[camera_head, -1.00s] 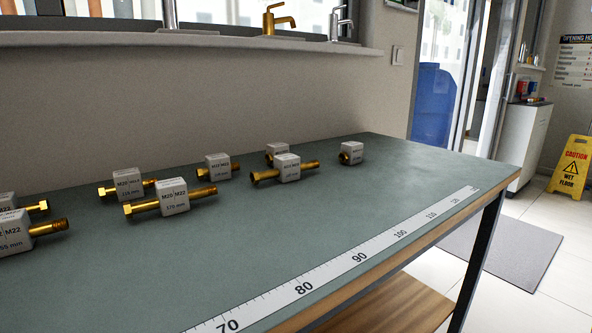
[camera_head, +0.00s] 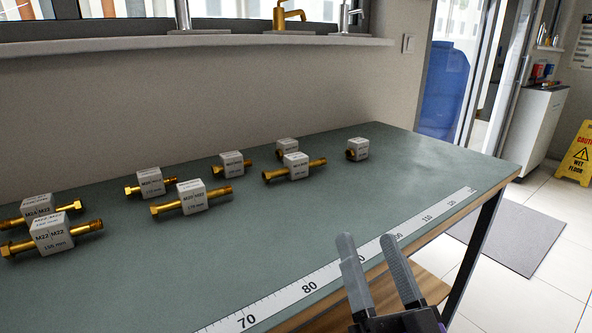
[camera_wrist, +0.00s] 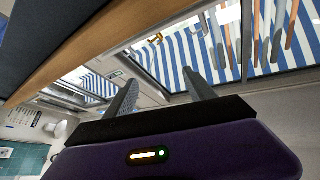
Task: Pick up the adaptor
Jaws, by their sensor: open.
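Several brass adaptors with white labelled blocks lie on the green table in the head view. Two M22 adaptors are at the left, one in front (camera_head: 50,234) and one behind (camera_head: 38,206). Another pair lies further right, one in front (camera_head: 191,197) and one behind (camera_head: 151,183). Beyond these are a smaller adaptor (camera_head: 232,164), one with a longer brass body (camera_head: 296,166), one behind it (camera_head: 287,147), and one at the far right (camera_head: 357,149). My gripper (camera_head: 369,240) is open and empty near the table's front edge, apart from all adaptors. The wrist view shows no adaptor between the fingers (camera_wrist: 160,80).
The green table (camera_head: 300,230) has a printed ruler strip (camera_head: 335,270) along its front edge. A wall with a sill (camera_head: 200,44) stands behind it. A blue barrel (camera_head: 443,90) and a yellow wet-floor sign (camera_head: 577,155) are at the right. The table's middle is clear.

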